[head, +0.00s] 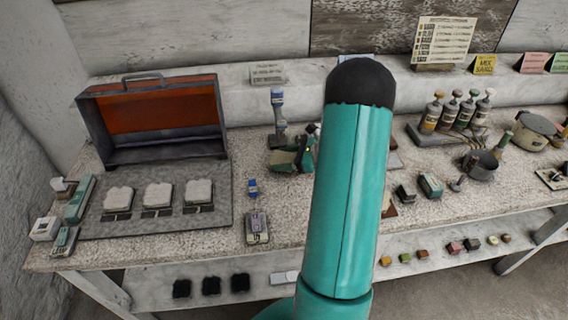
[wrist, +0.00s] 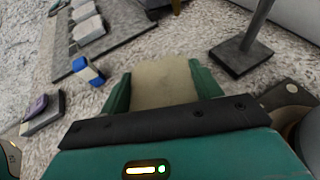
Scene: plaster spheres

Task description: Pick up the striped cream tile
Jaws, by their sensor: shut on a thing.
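A cream tile (wrist: 164,84) sits between the two green fingers of my gripper (wrist: 160,78) in the wrist view. The fingers press on its left and right sides, and its near end is hidden behind the dark gripper bar. Stripes cannot be made out on the part that shows. I cannot tell whether the tile is clear of the bench. In the head view my teal arm covers the middle of the bench, and the tile is not clearly seen there.
Near the gripper are a dark stand with a post (wrist: 238,58), a blue and white block (wrist: 89,71) and a purple-topped device (wrist: 43,111). The open orange-lined case (head: 155,118) and a grey tray (head: 175,224) with white pieces are at the left. Bottles (head: 433,115) stand at the right.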

